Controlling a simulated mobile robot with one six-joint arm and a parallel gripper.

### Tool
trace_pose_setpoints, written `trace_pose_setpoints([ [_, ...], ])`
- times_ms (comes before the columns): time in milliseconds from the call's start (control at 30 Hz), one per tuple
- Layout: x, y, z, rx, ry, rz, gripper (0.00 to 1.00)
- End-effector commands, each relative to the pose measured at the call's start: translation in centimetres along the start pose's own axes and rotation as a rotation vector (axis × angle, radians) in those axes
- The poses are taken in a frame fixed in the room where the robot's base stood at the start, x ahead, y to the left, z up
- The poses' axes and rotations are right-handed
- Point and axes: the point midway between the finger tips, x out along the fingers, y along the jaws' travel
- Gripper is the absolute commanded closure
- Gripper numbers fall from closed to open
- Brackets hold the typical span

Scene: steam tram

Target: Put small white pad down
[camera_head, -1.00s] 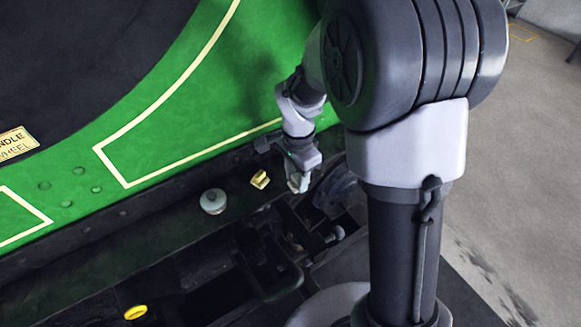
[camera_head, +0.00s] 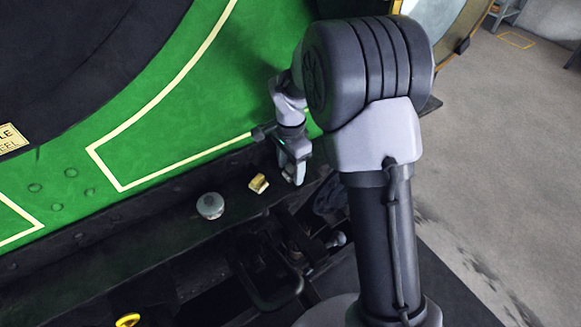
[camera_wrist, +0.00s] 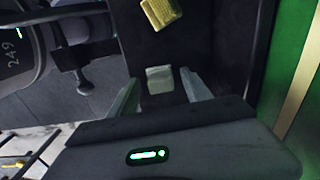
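The small white pad (camera_wrist: 160,79) shows in the wrist view on the dark ledge (camera_wrist: 215,45), between and beyond the fingertips. My gripper (camera_wrist: 160,84) is open, with a finger on each side of the pad and a visible gap on both sides. In the head view my gripper (camera_head: 293,176) points down at the ledge beside the green panel. There I cannot tell the pad apart from the pale fingers.
A yellowish block (camera_head: 258,184) lies on the ledge left of my gripper; it also shows in the wrist view (camera_wrist: 160,12). A round pale-topped tin (camera_head: 210,206) stands farther left. Dark pipes and levers (camera_head: 275,270) lie below the ledge. The green panel (camera_head: 200,110) rises behind.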

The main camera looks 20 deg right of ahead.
Motion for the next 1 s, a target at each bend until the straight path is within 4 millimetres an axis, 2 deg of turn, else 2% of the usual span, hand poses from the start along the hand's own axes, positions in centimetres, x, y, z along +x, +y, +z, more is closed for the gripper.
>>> trace_pose_setpoints([
  [233, 0.6, 0.0, 0.0, 0.000, 0.000, 0.000, 0.43],
  [367, -3.0, -0.1, 0.0, 0.001, 0.001, -0.003, 0.43],
  [500, -8.1, -0.4, -0.4, 0.001, 0.002, -0.004, 0.43],
  [700, -14.0, -0.4, -0.4, 0.001, 0.001, -0.002, 0.43],
  [800, -15.9, -0.4, -0.4, 0.000, 0.001, -0.002, 0.43],
  [933, -17.1, -0.3, -0.3, -0.002, 0.001, -0.002, 0.43],
  [1000, -18.4, 0.3, 0.1, -0.028, 0.002, -0.021, 0.43],
])
